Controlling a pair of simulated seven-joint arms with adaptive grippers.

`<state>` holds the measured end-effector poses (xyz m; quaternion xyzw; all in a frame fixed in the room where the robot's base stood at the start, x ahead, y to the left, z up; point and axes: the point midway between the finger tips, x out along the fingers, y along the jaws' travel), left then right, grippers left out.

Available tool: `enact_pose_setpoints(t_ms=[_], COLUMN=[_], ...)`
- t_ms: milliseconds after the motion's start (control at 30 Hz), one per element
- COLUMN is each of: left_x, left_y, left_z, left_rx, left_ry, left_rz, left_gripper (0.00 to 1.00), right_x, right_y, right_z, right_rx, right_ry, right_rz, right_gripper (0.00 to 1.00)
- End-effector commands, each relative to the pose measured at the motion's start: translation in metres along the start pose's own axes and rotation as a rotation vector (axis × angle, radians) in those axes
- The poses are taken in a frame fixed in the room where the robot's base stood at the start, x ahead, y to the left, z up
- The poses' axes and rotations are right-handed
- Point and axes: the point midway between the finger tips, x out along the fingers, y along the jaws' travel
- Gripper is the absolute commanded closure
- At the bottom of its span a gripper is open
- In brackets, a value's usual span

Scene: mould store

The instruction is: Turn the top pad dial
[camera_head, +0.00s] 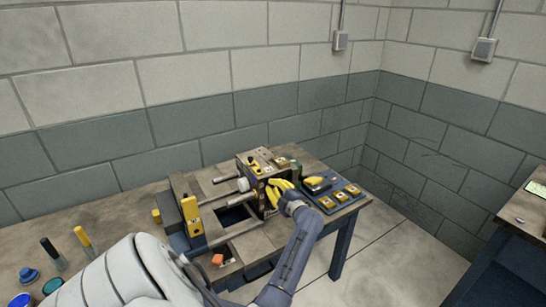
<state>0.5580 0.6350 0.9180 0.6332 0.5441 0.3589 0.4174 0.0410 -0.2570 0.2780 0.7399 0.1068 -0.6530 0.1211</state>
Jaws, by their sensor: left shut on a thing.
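A mould machine with a dark-and-tan block (247,172) stands on the bench, with black and yellow parts on its right face. My left gripper (273,194) reaches in from the lower right of the machine. Its yellow fingers are at the block's right face, shut on a dial there. The fingers hide most of the dial, so its angle cannot be told. My right gripper is not in view.
A yellow upright (191,214) and an orange block (218,260) are at the machine's left part. Pots and tools stand at the bench's left end. A second table (515,237) is at far right.

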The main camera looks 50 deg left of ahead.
Motion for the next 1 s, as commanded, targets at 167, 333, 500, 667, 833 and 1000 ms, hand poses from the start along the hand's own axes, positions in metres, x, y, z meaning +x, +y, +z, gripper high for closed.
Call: enact_pose_setpoints(t_ms=[167,333,500,667,833,1000], left_x=[-0.0035,-0.0023,-0.0016,-0.0009,-0.0004,-0.0052], left_y=[0.0036,0.0021,0.0004,-0.0009,-0.002,-0.003], left_z=[0.0058,0.0038,0.0025,0.0015,0.0008,0.0008], left_rx=[0.001,0.001,0.002,0.003,0.003,0.003], left_ry=[-0.014,-0.009,-0.006,-0.004,-0.002,-0.003], left_rz=[0.006,0.004,0.002,0.0,-0.001,-0.003], left_gripper=[0.77,0.57,0.54,0.54,0.54,0.54], right_x=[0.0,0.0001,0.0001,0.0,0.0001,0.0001], right_y=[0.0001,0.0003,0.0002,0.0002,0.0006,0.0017], right_z=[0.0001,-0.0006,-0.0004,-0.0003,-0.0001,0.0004], right_rx=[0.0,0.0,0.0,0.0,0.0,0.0], right_ry=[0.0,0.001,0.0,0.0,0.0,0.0], right_rz=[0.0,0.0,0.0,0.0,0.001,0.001], right_gripper=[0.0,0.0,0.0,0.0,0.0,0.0])
